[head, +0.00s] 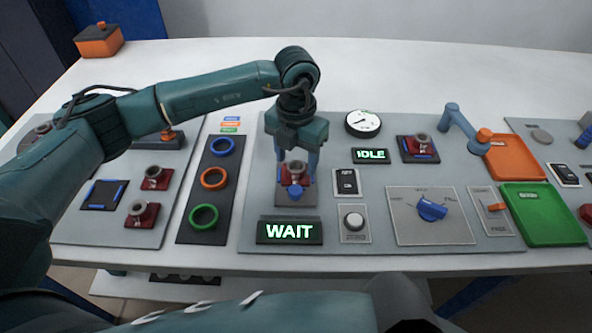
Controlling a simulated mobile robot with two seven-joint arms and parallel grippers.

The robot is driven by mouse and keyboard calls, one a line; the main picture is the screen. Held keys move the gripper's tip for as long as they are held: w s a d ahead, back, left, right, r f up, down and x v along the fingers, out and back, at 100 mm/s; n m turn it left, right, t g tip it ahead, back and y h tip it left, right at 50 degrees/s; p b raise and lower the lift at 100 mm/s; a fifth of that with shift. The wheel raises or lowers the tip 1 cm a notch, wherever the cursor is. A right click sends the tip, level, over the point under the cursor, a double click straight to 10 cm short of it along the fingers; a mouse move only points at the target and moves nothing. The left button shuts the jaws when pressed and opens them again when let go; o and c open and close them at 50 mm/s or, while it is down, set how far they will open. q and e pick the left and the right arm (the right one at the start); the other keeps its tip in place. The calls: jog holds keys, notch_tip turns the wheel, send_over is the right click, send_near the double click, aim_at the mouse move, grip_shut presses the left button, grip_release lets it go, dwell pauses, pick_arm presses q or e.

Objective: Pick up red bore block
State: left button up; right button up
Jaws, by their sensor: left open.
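A red bore block (305,180) with a grey ring-shaped top sits in a dark fixture (296,200) in the middle of the panel, with a blue part at its front. My left gripper (296,172) points down over this block, with its blue fingers apart on either side of it. Whether the fingers touch the block cannot be told. Similar red blocks stand at the left, one behind (155,184) and one in front (142,221). Another red block (418,155) sits in a dark fixture at the right. My right gripper is out of view.
A dark board with blue, orange and green rings (203,217) lies left of the gripper. A WAIT sign (289,231) stands in front of the fixture. An IDLE sign (370,156), a gauge (363,123) and a blue knob (432,209) are to the right. Orange (515,160) and green (545,215) trays lie farther right.

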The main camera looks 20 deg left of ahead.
pick_arm(q)
jog(key=shift+f, duration=0.85)
jog(key=shift+c, duration=0.4)
grip_shut()
